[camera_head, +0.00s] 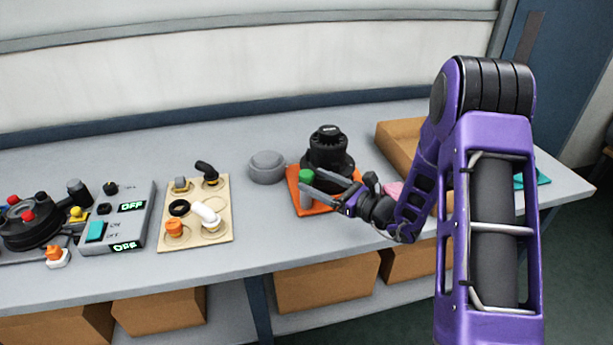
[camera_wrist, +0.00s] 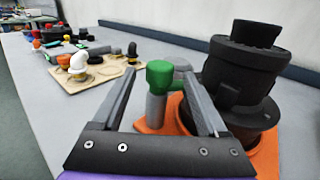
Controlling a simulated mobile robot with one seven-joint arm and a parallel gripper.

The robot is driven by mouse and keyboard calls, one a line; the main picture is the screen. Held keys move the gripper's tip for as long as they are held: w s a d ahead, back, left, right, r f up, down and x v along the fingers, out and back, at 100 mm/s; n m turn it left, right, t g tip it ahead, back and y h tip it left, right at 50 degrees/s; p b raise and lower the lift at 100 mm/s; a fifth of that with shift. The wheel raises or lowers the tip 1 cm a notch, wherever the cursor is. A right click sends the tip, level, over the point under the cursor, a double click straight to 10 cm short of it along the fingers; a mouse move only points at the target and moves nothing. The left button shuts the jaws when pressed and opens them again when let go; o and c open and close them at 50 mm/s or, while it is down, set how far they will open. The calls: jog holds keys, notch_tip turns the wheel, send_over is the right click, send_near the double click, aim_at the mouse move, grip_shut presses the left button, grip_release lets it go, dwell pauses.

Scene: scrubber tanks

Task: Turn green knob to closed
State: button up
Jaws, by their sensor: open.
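The green knob (camera_head: 306,175) tops a short grey cylinder on an orange base plate (camera_head: 311,207), in front of a black stepped canister (camera_head: 328,150). In the wrist view the green knob (camera_wrist: 160,75) sits between the two fingers, with the grey post under it. A green piece also shows behind it, partly hidden by the right finger. My gripper (camera_head: 330,182) is open, with its fingers on either side of the knob; I cannot tell whether either finger touches it. In the wrist view my gripper (camera_wrist: 155,85) holds nothing.
A grey round lid (camera_head: 266,167) stands left of the plate. A beige board (camera_head: 195,235) with several fittings and a grey switch box (camera_head: 120,215) are further left. A cardboard box (camera_head: 398,135) is at the right.

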aim_at(311, 180)
jog(key=shift+x, duration=1.75)
grip_shut()
jog(key=shift+f+m+t+h+b, duration=0.1)
jog(key=shift+m+t+h+b, duration=0.5)
jog(key=shift+t, duration=0.1)
jog(key=shift+m+t+h, duration=0.4)
jog(key=shift+t, duration=0.1)
grip_release()
jog(key=shift+s+d, duration=0.1)
jog(key=shift+d, duration=0.05)
